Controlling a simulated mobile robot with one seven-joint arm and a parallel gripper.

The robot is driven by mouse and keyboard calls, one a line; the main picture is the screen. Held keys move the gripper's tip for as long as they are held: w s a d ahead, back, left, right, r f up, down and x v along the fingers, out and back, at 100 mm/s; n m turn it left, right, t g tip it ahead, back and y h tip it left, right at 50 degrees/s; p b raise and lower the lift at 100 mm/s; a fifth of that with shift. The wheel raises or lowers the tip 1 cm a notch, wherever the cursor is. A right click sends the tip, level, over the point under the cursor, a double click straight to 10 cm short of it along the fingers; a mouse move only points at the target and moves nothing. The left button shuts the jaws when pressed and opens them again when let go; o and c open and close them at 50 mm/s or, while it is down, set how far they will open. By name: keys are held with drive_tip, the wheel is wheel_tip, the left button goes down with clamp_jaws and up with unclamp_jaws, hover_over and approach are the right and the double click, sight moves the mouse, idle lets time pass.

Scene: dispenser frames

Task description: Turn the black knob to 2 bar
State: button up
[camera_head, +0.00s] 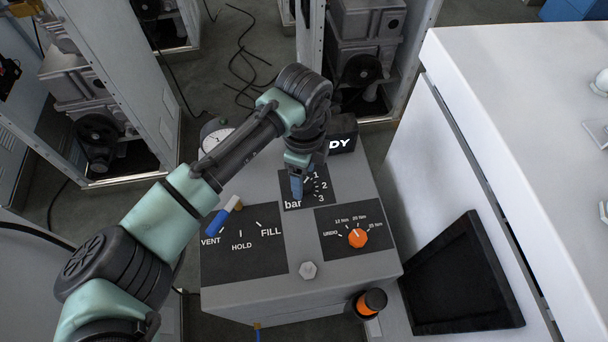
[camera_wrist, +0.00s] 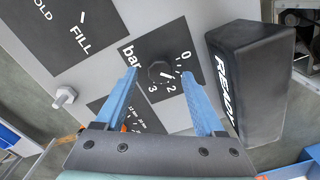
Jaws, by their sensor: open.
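The black knob (camera_wrist: 159,71) sits on a black dial panel marked "bar" with a scale up to 3. In the wrist view its white mark points to the right, between the 0 and the 2; the 1 is hidden there, so the exact reading is unclear. In the head view the knob (camera_head: 309,187) is partly hidden by my gripper. My gripper (camera_head: 297,189) is over the dial, pointing down. In the wrist view its two blue fingers (camera_wrist: 158,76) are apart, one on each side of the knob, with visible gaps. I cannot tell the fingertips' exact height.
A black READY block (camera_head: 343,134) stands close to the dial. The blue VENT/HOLD/FILL lever (camera_head: 221,218), the orange timer knob (camera_head: 357,238), a hex bolt (camera_head: 308,270) and an orange-black button (camera_head: 371,302) surround it. A round gauge (camera_head: 216,139) is at the back left.

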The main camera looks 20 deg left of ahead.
drive_tip(key=shift+f, duration=0.8)
clamp_jaws()
